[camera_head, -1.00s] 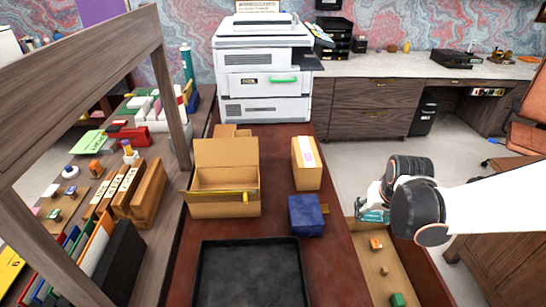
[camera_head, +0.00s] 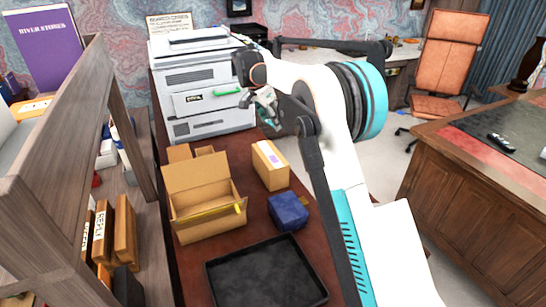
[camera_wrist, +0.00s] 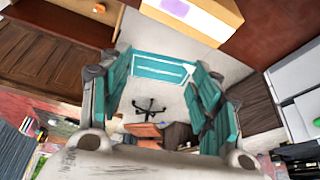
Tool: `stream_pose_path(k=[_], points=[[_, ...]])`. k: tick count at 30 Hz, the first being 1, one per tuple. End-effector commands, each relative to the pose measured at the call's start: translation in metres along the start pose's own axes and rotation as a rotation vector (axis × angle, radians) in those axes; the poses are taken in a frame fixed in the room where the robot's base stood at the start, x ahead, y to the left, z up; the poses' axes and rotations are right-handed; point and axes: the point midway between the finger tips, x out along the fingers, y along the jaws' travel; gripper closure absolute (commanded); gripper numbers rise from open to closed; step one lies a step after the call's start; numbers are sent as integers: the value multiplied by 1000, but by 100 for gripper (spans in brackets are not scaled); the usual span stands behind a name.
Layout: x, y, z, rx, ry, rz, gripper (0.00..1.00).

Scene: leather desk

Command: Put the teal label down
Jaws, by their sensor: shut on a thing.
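The teal label is a flat teal rectangle with a white stripe; it shows best in the wrist view (camera_wrist: 150,66), spanning the gap between my fingertips. My gripper (camera_head: 266,110) is shut on it and holds it in the air in front of the printer, behind the tan box. In the wrist view both teal fingers (camera_wrist: 160,78) reach its two ends. In the head view the label is small and partly hidden by my gripper and arm.
The printer (camera_head: 205,90) stands behind. A wooden shelf (camera_head: 60,150) rises at left.

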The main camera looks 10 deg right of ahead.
Motion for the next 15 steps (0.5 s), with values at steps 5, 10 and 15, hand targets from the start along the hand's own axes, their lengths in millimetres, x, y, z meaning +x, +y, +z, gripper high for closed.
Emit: stream_pose_path(k=[5, 10, 15], points=[[-19, -16, -14, 149, 0, 61, 51], [-22, -19, -16, 204, 0, 83, 50], [6, -19, -5, 211, -1, 86, 50]])
